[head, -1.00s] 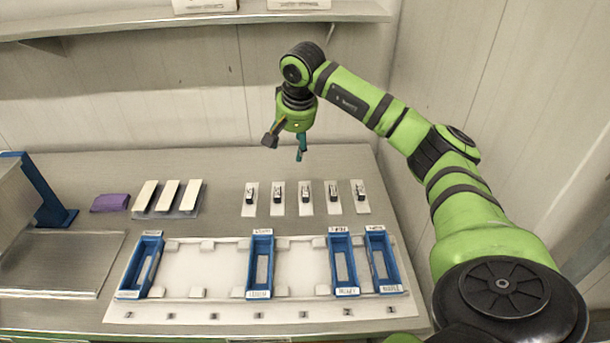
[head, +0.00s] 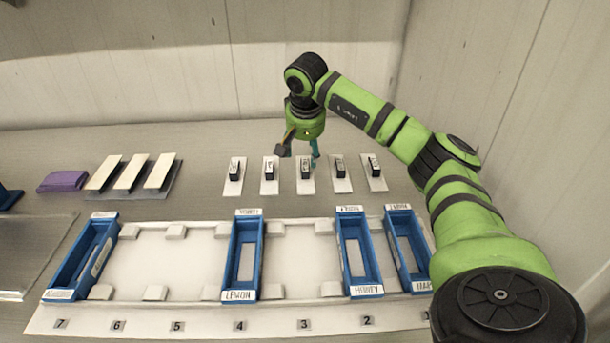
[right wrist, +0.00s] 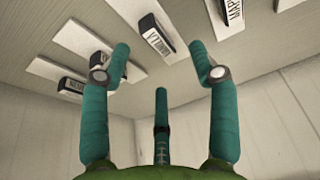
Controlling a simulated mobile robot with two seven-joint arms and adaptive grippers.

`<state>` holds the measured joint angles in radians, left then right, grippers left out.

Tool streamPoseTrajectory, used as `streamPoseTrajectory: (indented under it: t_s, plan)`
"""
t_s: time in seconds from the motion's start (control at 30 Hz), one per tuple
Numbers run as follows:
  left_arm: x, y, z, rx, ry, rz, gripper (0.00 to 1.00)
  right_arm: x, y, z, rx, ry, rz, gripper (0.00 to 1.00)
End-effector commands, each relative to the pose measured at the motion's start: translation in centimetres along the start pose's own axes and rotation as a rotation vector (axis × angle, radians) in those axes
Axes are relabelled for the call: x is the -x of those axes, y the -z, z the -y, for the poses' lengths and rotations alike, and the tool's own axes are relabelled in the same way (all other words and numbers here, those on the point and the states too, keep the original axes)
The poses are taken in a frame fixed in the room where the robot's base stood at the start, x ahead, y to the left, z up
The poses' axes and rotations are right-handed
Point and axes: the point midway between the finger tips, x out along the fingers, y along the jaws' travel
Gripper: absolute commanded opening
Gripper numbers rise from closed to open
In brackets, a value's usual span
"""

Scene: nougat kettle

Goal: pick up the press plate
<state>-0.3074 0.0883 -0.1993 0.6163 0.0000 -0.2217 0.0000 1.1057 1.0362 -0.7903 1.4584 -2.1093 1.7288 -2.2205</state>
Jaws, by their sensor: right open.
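Several white press plates, each with a black labelled handle, lie in a row on the counter; the middle one (head: 308,187) is closest below my right gripper. My right gripper (head: 299,157) is open and empty, its fingers at or just above the row; contact cannot be told. In the right wrist view the open fingers (right wrist: 160,70) point towards the plates, with one labelled plate (right wrist: 142,14) ahead between the fingertips. Another plate's label (right wrist: 234,12) there begins "MAP". My left gripper is not in view.
Blue moulds, one marked LEMON (head: 231,262) and one HONEY (head: 375,255), stand on a white numbered board (head: 180,262) in front of the plates. A wall (head: 480,80) bounds the right.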

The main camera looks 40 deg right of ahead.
Motion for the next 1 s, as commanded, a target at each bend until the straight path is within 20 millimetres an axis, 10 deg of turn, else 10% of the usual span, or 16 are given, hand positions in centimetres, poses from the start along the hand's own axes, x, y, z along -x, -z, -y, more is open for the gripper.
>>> streamPoseTrajectory:
  t_s: [0.67,0.83,1.0]
  plan:
    - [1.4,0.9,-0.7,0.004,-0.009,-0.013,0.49,-5.5,0.1,-0.8,0.001,0.001,0.0,0.61]
    - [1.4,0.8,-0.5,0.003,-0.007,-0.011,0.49,-5.5,0.1,-0.8,0.001,0.001,0.0,0.0]
    - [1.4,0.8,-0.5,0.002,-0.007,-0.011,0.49,-5.5,0.1,-0.8,0.0,0.001,0.0,0.0]
